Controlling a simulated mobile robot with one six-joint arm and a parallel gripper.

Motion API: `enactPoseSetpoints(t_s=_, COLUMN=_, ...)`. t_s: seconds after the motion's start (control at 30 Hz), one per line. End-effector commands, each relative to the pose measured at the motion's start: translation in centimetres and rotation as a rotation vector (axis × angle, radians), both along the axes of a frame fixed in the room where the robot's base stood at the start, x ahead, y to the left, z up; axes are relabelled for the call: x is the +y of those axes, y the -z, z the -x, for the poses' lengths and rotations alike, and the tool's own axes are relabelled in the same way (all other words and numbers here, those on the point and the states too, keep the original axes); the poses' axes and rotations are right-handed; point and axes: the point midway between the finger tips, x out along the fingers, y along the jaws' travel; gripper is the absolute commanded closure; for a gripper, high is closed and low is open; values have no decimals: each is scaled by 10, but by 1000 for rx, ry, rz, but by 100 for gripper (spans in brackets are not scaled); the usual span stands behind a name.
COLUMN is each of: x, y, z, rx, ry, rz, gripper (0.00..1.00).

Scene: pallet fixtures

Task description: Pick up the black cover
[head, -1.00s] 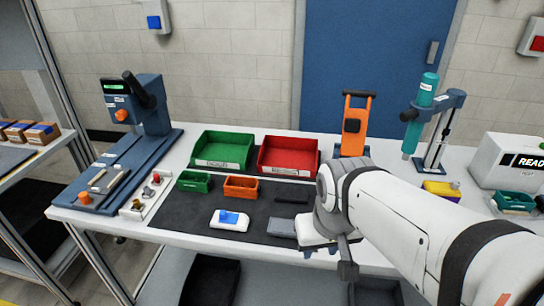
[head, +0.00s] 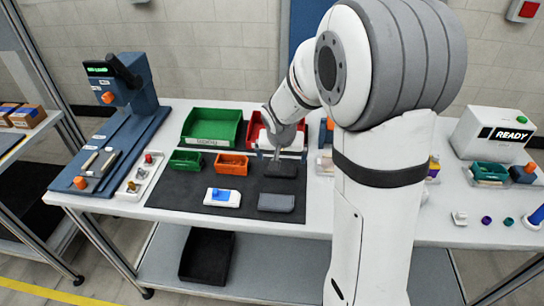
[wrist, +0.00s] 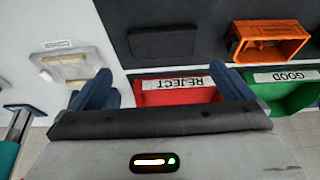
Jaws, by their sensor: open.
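The black cover (head: 280,170) lies flat on the dark mat (head: 185,202), in front of the red bin. It also shows in the wrist view (wrist: 163,42) as a dark slab with rounded corners, low in contrast against the mat. My gripper (head: 277,153) is just above and behind the cover in the head view, pointing down. In the wrist view the blue fingers of my gripper (wrist: 163,88) are spread wide with nothing between them, and the cover lies beyond the fingertips. The exact height gap is hard to tell.
The red REJECT bin (wrist: 178,95) and green GOOD bin (wrist: 292,92) stand close by. A small orange bin (head: 232,165) and green bin (head: 187,160) sit left of the cover. A grey block (head: 276,202) and white-blue device (head: 222,197) lie in front.

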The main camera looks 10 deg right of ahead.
Motion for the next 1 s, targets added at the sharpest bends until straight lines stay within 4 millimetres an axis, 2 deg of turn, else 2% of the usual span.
enactPoseSetpoints(t_s=0.43, x=-2, y=39, z=-19, rx=-2, ry=6, rz=-3, gripper=0)
enactPoseSetpoints(t_s=0.7, x=-4, y=73, z=-31, rx=-2, ry=8, rz=-4, gripper=0)
enactPoseSetpoints(t_s=1.0, x=-5, y=77, z=-33, rx=-5, ry=7, rz=-5, gripper=0)
